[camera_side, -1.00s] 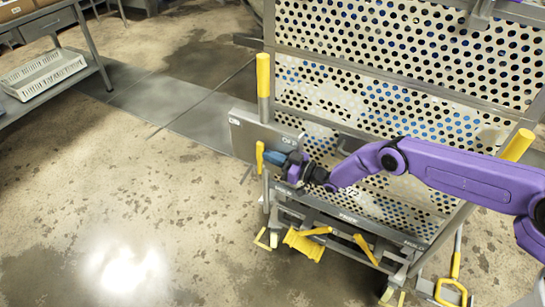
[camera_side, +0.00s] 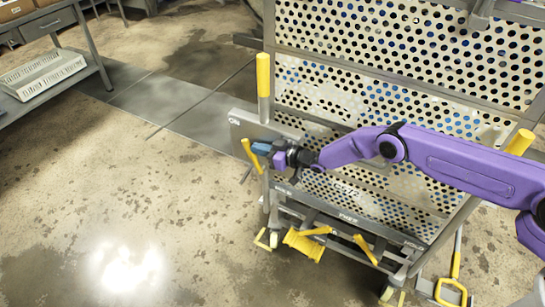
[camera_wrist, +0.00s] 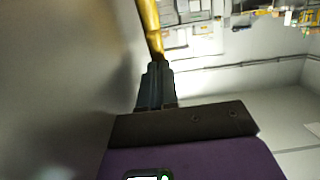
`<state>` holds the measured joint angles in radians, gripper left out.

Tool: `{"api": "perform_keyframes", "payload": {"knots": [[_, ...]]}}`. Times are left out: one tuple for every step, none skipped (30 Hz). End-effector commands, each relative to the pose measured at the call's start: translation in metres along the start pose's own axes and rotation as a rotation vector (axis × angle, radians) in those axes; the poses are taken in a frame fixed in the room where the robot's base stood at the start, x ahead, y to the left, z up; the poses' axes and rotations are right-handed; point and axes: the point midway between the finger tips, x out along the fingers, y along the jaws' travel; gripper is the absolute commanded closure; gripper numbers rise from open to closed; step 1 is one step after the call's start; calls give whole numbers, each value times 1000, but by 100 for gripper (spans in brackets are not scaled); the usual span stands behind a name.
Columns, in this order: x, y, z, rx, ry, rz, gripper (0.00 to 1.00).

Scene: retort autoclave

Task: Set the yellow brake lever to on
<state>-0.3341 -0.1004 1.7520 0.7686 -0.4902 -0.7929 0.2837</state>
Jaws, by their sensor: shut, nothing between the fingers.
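The yellow brake lever (camera_side: 247,154) stands on the grey plate (camera_side: 240,134) at the left end of the perforated cart. Its top leans left, toward the corner marked ON. In the wrist view the yellow lever (camera_wrist: 149,24) rises from just beyond my fingertips. My gripper (camera_side: 257,149) is shut with nothing between its fingers. Its blue fingertips are at the right side of the lever and look to be touching it. In the wrist view my dark fingers (camera_wrist: 157,70) are together beside the plate's grey face. The lever's lower end is partly hidden by my gripper.
The cart's perforated panel (camera_side: 400,60) stands behind my arm. A yellow-capped post (camera_side: 263,75) rises just above the plate. Yellow pedals (camera_side: 304,244) and a yellow-handled tool (camera_side: 452,291) are low down. Floor to the left is clear up to a bench with a white crate (camera_side: 42,73).

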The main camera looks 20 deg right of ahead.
Motion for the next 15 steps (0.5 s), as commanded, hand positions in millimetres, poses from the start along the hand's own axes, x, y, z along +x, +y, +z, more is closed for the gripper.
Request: {"api": "perform_keyframes", "payload": {"knots": [[4,-1,-1,-1,2,-2,100],[6,-1,-2,-2,3,-2,100],[8,-1,-2,-2,3,-2,100],[10,-1,-2,-1,2,-2,100],[11,-1,-2,-1,3,-2,100],[13,-1,-3,-2,3,-1,100],[14,-1,-2,-2,2,-1,100],[16,-1,-3,-1,2,-2,100],[18,-1,-3,-2,2,-1,100],[19,-1,-4,-2,-11,-1,100],[20,-1,-4,-2,-24,-1,100],[22,-1,-5,-2,-39,-1,100],[22,0,-4,-1,-50,-1,100],[23,0,-4,-3,-60,-1,100],[24,0,-4,-1,-71,-1,100]]}}
